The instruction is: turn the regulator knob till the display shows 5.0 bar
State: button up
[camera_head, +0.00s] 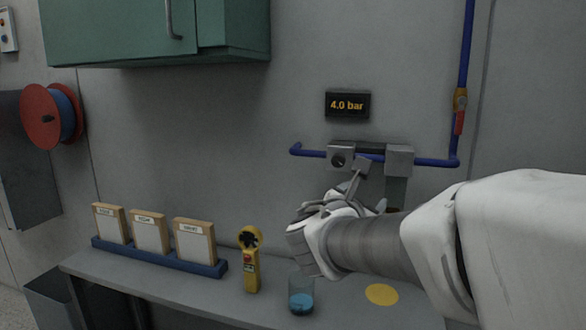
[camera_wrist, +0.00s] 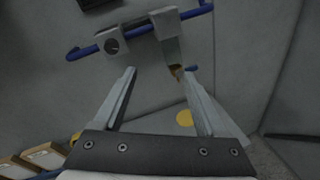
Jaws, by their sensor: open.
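The display (camera_head: 348,105) on the wall reads 4.0 bar in orange digits. Below it, two grey blocks sit on a blue pipe; the left block (camera_head: 340,156) has a dark round face, also seen in the wrist view (camera_wrist: 112,46). The right block (camera_head: 399,160) has a grey part hanging below it, with a small brass-coloured piece (camera_wrist: 177,70) at its lower end. I cannot tell for certain which part is the regulator knob. My gripper (camera_wrist: 160,73) is open and empty, its fingers pointing at the wall below the blocks. In the head view my gripper (camera_head: 361,172) partly covers this fitting.
The blue pipe (camera_head: 435,162) runs right and up to a valve with a red handle (camera_head: 459,120). A yellow disc (camera_head: 381,294) lies right.

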aim_at(338, 162)
jog(key=w+a+n+t+y, duration=0.3)
jog(key=w+a+n, duration=0.2)
jog(key=a, duration=0.2)
jog(key=shift+h, duration=0.4)
jog(key=x, duration=1.7)
jog(key=shift+w+d+f, duration=0.1)
jog(key=shift+d+f, duration=0.1)
jog(key=shift+f, duration=0.05)
grip_shut()
